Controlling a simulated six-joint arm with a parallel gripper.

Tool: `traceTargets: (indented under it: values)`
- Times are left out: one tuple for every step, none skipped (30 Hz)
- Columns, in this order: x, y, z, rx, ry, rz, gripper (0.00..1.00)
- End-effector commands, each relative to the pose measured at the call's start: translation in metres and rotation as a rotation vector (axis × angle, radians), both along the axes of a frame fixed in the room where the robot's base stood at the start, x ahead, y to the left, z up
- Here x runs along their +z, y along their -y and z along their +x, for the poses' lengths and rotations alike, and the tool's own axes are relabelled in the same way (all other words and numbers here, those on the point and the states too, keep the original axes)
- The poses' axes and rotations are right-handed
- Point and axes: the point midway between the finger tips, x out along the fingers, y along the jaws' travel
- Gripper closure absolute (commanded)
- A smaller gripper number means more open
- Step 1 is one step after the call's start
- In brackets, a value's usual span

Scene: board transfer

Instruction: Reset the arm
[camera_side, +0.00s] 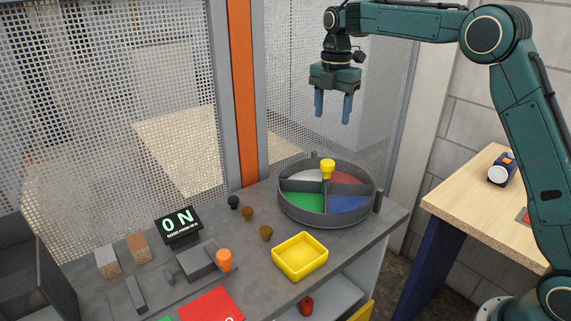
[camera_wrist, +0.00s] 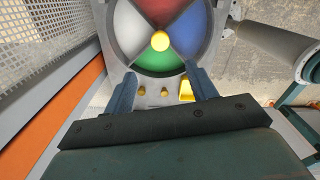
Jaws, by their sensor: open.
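My gripper (camera_side: 333,108) hangs from my raised arm above the round divided tray (camera_side: 325,217), with its fingers pointing down. It is open and empty, with clear air between the fingers and the tray. In the wrist view my gripper (camera_wrist: 164,88) shows its two blue fingers spread apart at the near side of the tray (camera_wrist: 207,45). The tray has white, red, blue and green compartments, and a yellow knob (camera_side: 327,168) stands at its centre. The yellow knob also shows in the wrist view (camera_wrist: 160,41).
A yellow bin (camera_side: 300,257), brown knobs (camera_side: 266,233), an orange knob (camera_side: 224,260) and an "ON" display (camera_side: 179,225) are on the grey bench. Mesh panels and an orange post (camera_side: 244,95) stand behind. A wooden table (camera_side: 470,205) is at the right.

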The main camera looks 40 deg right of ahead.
Motion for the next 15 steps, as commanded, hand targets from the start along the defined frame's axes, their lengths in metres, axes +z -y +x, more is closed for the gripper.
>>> traceTargets:
  values:
    - [0.0029, 0.0, 0.0003, 0.0, 0.002, 0.0, 0.43]
    - [0.004, 0.0, 0.0002, 0.0, 0.002, 0.0, 0.43]
    - [0.0051, 0.0001, 0.0001, 0.0, 0.002, 0.0, 0.43]
    - [0.0057, 0.0, 0.0001, 0.0, 0.001, 0.0, 0.43]
    - [0.006, 0.0, 0.0, 0.0, 0.001, 0.0, 0.43]
    - [0.0062, 0.0, -0.0001, 0.0, 0.001, 0.0, 0.43]
    - [0.0063, 0.0, -0.0001, 0.0, 0.0, 0.0, 0.43]
    - [0.0062, 0.0, -0.0001, 0.0, 0.0, 0.0, 0.43]
    - [0.0062, 0.0, -0.0001, 0.0, 0.0, 0.0, 0.43]
    - [0.0061, 0.0, -0.0001, 0.0, 0.0, 0.0, 0.43]
    - [0.0061, -0.0001, -0.0001, 0.0, 0.0, 0.0, 0.43]
    - [0.0061, 0.0, -0.0001, 0.0, 0.001, 0.0, 0.43]
    - [0.006, -0.0001, -0.0001, 0.0, 0.001, 0.0, 0.43]
    - [0.0062, 0.0, -0.0002, -0.001, 0.001, 0.0, 0.43]
    - [0.0066, -0.0002, -0.0006, -0.003, 0.002, 0.0, 0.43]
